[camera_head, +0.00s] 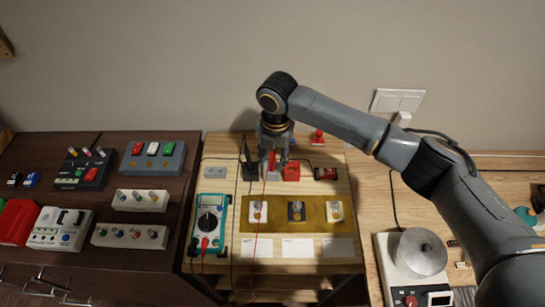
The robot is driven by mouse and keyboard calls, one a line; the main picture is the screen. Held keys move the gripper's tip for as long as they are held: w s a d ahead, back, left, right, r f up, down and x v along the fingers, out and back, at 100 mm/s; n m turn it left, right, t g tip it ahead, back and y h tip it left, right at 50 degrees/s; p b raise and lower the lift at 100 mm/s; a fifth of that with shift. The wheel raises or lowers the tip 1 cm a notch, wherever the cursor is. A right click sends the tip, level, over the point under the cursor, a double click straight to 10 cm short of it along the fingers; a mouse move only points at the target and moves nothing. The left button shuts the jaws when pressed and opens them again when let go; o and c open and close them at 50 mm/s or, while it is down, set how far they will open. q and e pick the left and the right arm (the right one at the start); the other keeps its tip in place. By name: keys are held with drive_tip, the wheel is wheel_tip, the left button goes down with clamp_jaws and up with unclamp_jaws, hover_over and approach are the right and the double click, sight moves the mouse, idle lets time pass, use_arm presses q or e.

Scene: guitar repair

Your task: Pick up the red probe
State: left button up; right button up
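My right gripper (274,155) reaches down from above at the back of the middle worktop. Its fingers appear closed around the slim red probe (271,161), though the contact is small and partly hidden. A thin red lead hangs from the probe toward the front. The probe appears just left of a red block (291,172). The black probe (248,158) leans upright in a dark holder to the left. The teal multimeter (208,222) lies at the front left of the worktop. My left gripper is not in view.
A brass-coloured mat (291,226) holds three small switch-like parts. A red button (317,137) and a small dark red part (325,173) stand to the right. A dark cabinet at left carries several control boxes. A round metal pot (420,252) stands at right.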

clamp_jaws()
idle(0.4)
